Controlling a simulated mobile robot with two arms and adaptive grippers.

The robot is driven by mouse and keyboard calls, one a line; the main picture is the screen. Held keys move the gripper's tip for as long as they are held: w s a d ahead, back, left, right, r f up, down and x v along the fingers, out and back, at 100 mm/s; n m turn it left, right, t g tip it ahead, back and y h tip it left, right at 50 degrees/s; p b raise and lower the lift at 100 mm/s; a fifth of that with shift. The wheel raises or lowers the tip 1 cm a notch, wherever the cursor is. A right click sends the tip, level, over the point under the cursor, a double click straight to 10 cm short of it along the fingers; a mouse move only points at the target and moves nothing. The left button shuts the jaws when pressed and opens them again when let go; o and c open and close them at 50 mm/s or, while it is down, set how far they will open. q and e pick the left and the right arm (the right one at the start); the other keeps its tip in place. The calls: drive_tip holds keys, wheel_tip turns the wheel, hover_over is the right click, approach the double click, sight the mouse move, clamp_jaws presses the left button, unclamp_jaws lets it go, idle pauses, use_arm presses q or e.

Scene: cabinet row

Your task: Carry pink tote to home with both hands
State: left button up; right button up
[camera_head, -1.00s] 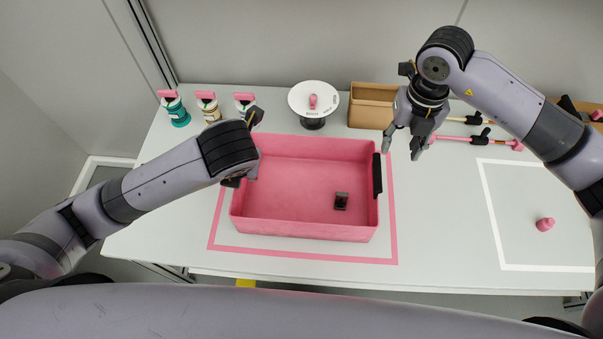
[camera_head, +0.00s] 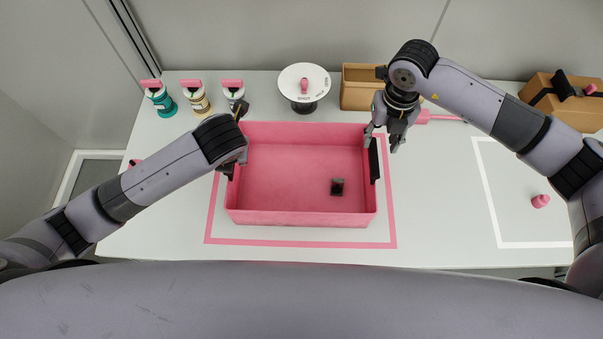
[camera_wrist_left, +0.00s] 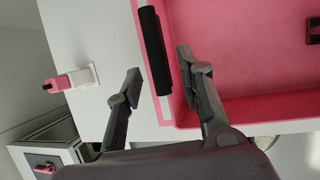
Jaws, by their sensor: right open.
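The pink tote (camera_head: 300,217) stands on the white table, mostly within a pink outline (camera_head: 300,243). A small dark block (camera_head: 337,187) lies inside it. Its black right handle (camera_head: 375,160) is in the head view; the black left handle (camera_wrist_left: 154,50) is in the left wrist view. My right gripper (camera_head: 381,142) is open above the right handle, one finger to each side of it in the picture; contact is unclear. My left gripper (camera_wrist_left: 158,84) is open at the tote's left end, its fingers either side of the left handle. In the head view its fingers are mostly hidden by my arm.
Behind the tote are several pink-topped containers (camera_head: 198,100), a round white stand (camera_head: 304,85) and an open cardboard box (camera_head: 361,90). A white outline (camera_head: 492,208) with a pink item (camera_head: 541,201) lies right. A brown case (camera_head: 568,105) is at the far right.

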sight(374, 156)
use_arm(q)
drive_tip(key=x, duration=0.9)
drive_tip(key=shift+d, duration=0.1)
use_arm(e)
wheel_tip(374, 156, down, 9)
drive_tip(key=shift+r, duration=0.1)
use_arm(q)
drive_tip(key=shift+f, duration=0.3)
use_arm(e)
drive_tip(key=shift+s+d+f, duration=0.1)
drive_tip(key=shift+s+f, duration=0.05)
drive_tip(key=shift+f, duration=0.35)
use_arm(q)
drive_tip(key=shift+c, duration=0.4)
use_arm(e)
drive_tip(key=shift+c, duration=0.3)
use_arm(q)
clamp_jaws()
use_arm(e)
drive_tip(key=c, duration=0.8)
clamp_jaws()
use_arm(q)
drive_tip(key=shift+w, duration=0.1)
use_arm(e)
drive_tip(key=shift+r, duration=0.1)
